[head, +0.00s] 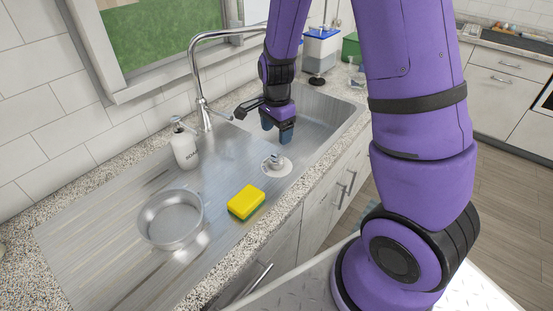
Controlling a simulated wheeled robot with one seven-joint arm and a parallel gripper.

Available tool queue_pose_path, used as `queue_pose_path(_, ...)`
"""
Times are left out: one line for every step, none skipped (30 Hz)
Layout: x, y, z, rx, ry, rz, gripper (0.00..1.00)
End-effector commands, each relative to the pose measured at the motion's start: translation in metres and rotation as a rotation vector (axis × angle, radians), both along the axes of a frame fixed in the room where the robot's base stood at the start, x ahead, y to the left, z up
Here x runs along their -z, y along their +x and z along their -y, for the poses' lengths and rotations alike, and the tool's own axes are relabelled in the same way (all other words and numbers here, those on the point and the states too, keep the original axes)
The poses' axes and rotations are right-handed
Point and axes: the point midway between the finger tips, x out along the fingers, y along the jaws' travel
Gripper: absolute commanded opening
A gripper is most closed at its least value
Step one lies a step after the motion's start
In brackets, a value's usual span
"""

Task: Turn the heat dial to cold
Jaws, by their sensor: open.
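No part is clearly marked as a heat dial, and I see no hot or cold marks. A small round pale fitting with a raised grey knob (275,162) sits on the steel sink top, in front of my gripper; I cannot tell whether it is the dial. A chrome faucet (203,110) arches over the sink from the back edge. My gripper (277,130) points down over the sink, beyond the round fitting and right of the faucet base. Its blue-grey fingers are open, with nothing seen between them. Whether they touch the steel is unclear.
A yellow and green sponge (246,203), a round metal pan (170,219) and a white soap bottle (184,146) stand on the drainboard (85,240). A blue-lidded container (321,48) stands behind the basin (325,115). The far-left drainboard is clear.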

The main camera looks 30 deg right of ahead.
Motion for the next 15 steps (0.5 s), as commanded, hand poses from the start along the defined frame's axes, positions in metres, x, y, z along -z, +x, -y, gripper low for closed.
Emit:
queue_pose_path(0.003, 0.0, 0.0, 0.005, -0.001, -0.002, 0.73)
queue_pose_path(0.004, 0.001, 0.0, 0.007, -0.001, -0.002, 0.73)
queue_pose_path(0.007, 0.001, 0.001, 0.009, -0.001, -0.003, 0.73)
queue_pose_path(0.009, 0.0, 0.001, 0.009, -0.001, -0.003, 0.73)
queue_pose_path(0.012, 0.0, 0.0, 0.009, -0.002, -0.004, 0.73)
queue_pose_path(0.016, 0.0, 0.0, 0.009, -0.002, -0.006, 0.73)
queue_pose_path(0.02, 0.0, 0.0, 0.008, -0.002, -0.005, 0.73)
queue_pose_path(0.025, 0.0, 0.001, 0.008, -0.002, -0.006, 0.73)
queue_pose_path(0.031, -0.001, 0.001, 0.007, -0.002, -0.007, 0.73)
queue_pose_path(0.036, -0.001, 0.001, 0.007, -0.002, -0.007, 0.73)
queue_pose_path(0.041, -0.001, 0.001, 0.007, -0.001, -0.007, 0.73)
queue_pose_path(0.048, -0.001, 0.001, 0.007, -0.002, -0.007, 0.73)
queue_pose_path(0.053, -0.001, 0.001, 0.008, -0.001, -0.007, 0.73)
queue_pose_path(0.058, -0.001, 0.001, 0.008, -0.001, -0.007, 0.73)
queue_pose_path(0.065, -0.001, 0.001, 0.008, -0.001, -0.006, 0.73)
